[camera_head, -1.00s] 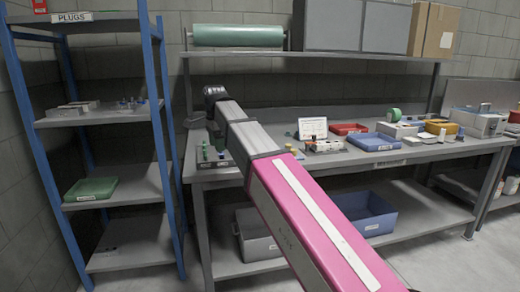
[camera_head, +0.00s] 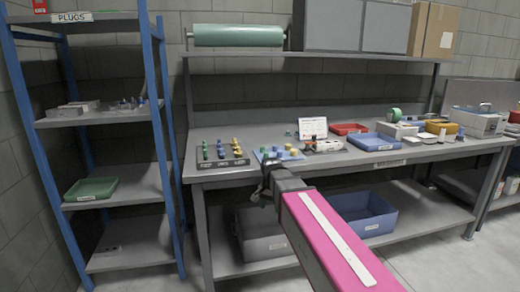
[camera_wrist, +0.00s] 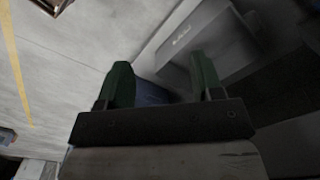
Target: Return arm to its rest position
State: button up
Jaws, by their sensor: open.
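My pink and grey arm (camera_head: 330,245) reaches from the lower right toward the front edge of the workbench (camera_head: 225,176). My gripper (camera_wrist: 163,84) shows two dark green fingers spread apart in the wrist view, with nothing held between them. In the head view the dark wrist end is just in front of the bench edge, below a light blue board (camera_head: 268,153) with small coloured pieces. The fingertips are hard to make out there.
A grey bin (camera_head: 262,243) and a blue bin (camera_head: 375,224) sit on the lower shelf. A dark tray (camera_head: 222,164) with coloured pieces and a red tray (camera_head: 348,128) are on the bench. A blue-framed rack (camera_head: 168,150) stands left. Bare floor shows in the wrist view.

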jog(key=s+d+f+n, duration=0.5)
jog(key=s+d+f, duration=0.6)
jog(key=d+f, duration=0.3)
notch_tip(320, 180, down, 2)
jog(key=shift+d+f+n, duration=0.1)
jog(key=shift+d+n, duration=0.2)
jog(key=shift+d, duration=0.1)
